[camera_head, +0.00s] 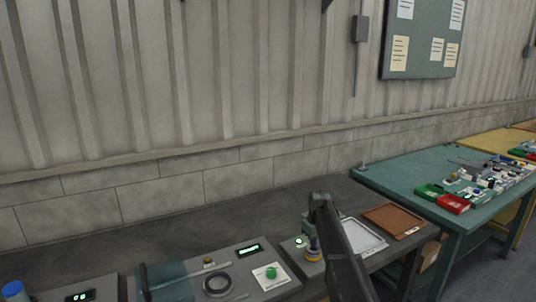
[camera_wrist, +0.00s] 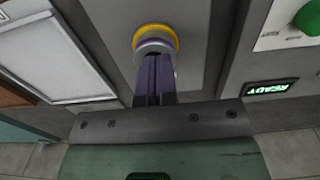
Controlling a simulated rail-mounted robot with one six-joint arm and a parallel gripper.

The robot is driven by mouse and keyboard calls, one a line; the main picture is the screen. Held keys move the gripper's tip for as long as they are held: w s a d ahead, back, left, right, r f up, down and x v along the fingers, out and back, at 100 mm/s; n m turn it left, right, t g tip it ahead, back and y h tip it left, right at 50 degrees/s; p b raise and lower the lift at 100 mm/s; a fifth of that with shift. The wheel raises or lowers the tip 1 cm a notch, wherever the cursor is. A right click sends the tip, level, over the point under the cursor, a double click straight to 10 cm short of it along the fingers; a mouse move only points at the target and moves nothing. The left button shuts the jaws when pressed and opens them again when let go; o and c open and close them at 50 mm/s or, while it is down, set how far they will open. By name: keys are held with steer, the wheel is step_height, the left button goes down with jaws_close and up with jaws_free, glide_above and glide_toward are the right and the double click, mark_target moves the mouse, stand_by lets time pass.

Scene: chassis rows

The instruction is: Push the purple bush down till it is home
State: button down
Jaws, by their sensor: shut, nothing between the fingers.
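My gripper (camera_wrist: 154,62) is shut and empty, its dark purple-tinged fingers pointing at a round fitting in the wrist view. The fitting has a yellow ring (camera_wrist: 157,29) with a pale grey-lilac round part, which looks like the purple bush (camera_wrist: 143,46), inside it. My fingertips are over that round part and hide its middle. I cannot tell whether they touch it or how deep it sits. In the head view the yellow ring (camera_head: 313,257) shows on a grey unit beside my arm, and my gripper (camera_head: 311,243) is just above it.
A lit green display reading READY (camera_wrist: 268,88) and a green button (camera_wrist: 308,18) are to the right in the wrist view. A white-framed tray (camera_head: 362,241) and a brown tray (camera_head: 394,220) lie right of the fitting.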

step_height(320, 180, up, 6)
steer(key=p, duration=0.4)
steer(key=shift+f+p, duration=0.25)
steer(key=shift+p, duration=0.1)
steer(key=s+m, duration=0.5)
steer(key=s, duration=3)
steer(key=shift+s+m, duration=0.3)
steer(key=shift+s, duration=0.05)
